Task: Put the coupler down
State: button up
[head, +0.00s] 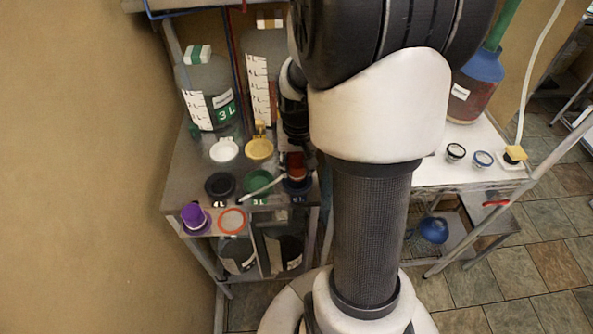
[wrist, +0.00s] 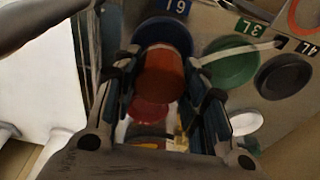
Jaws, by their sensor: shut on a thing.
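The coupler appears to be the red-brown cylinder (wrist: 163,74) between my fingers in the wrist view. My gripper (wrist: 164,85) is shut on it, one finger on each side. In the head view the coupler (head: 296,161) shows small beside my dark gripper (head: 304,154), partly hidden by my arm. A dark blue round disc (wrist: 163,33) with a 6L label lies just beyond it in the wrist view; the disc also shows under it in the head view (head: 297,187). I cannot tell whether the coupler touches the disc.
On the metal bench, a green 3L disc (head: 257,182) with a white stick across it and a black disc (head: 220,186) lie left of my gripper. White (head: 224,150) and yellow (head: 260,150) discs and large jugs (head: 208,92) stand behind. A purple cup (head: 194,214) is front left.

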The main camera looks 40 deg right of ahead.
jog(key=shift+f+b, duration=0.3)
jog(key=shift+f, duration=1)
jog(key=shift+f, duration=0.15)
jog(key=o, duration=1.2)
jog(key=shift+c, duration=0.2)
